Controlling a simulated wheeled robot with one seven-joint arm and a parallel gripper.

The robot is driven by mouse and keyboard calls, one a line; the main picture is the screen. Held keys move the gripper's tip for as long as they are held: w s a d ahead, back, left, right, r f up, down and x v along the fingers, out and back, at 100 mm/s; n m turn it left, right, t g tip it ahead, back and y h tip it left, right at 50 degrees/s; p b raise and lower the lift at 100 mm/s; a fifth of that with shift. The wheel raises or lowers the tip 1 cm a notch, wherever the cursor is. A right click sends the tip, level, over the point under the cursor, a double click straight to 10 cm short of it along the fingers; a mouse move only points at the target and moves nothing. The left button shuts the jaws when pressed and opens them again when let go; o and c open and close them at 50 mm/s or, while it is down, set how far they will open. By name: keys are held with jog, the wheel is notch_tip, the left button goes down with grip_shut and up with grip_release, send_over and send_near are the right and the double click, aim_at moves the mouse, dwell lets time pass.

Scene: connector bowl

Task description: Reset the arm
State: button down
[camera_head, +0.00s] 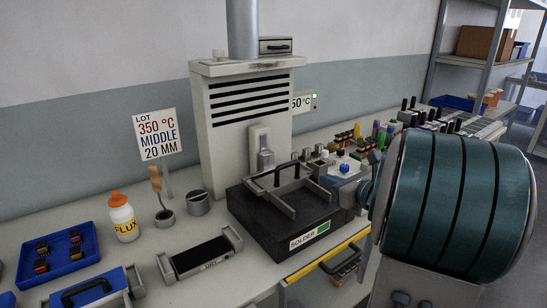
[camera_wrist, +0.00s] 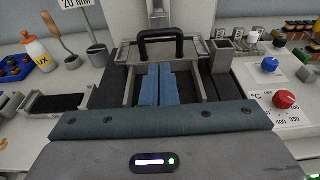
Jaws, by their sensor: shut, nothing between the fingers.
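My gripper (camera_wrist: 160,72) shows in the wrist view with its two blue fingers side by side and shut, nothing between them. The fingers point toward the black solder station (camera_head: 283,222), over the inside of the grey frame with a black handle (camera_wrist: 160,40) that lies on top of it. I cannot tell whether they touch anything. In the head view my large teal arm link fills the right side, and my gripper cannot be made out there.
Around the station stand a fume hood (camera_head: 248,120), a flux bottle (camera_head: 123,218), a blue tray (camera_head: 57,252) of connectors and a grey cradle (camera_head: 200,257). A red knob (camera_wrist: 284,99) and a blue knob (camera_wrist: 269,65) sit to the right. Several small parts crowd the bench behind.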

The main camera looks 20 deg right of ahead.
jog(key=s+a+n+g+y+p, duration=0.1)
jog(key=s+a+n+g, duration=0.15)
jog(key=a+n, duration=0.3)
jog(key=s+a+f+n+g+y+p, duration=0.1)
jog(key=s+a+n+g, duration=0.2)
jog(key=a, duration=0.4)
jog(key=s+a+n+g+y+p, duration=0.1)
jog(key=s+a+n+g, duration=0.15)
jog(key=a+n, duration=0.3)
jog(key=s+a+n+g+h+p, duration=0.1)
jog(key=s+n+g+h+p, duration=0.1)
jog(key=s+n, duration=0.4)
jog(key=s+a+n+g+h+p, duration=0.2)
jog(key=s+n+h, duration=0.3)
jog(key=n, duration=0.7)
jog(key=shift+s+f+n, duration=0.2)
jog(key=shift+s+n, duration=0.2)
jog(key=shift+s, duration=0.3)
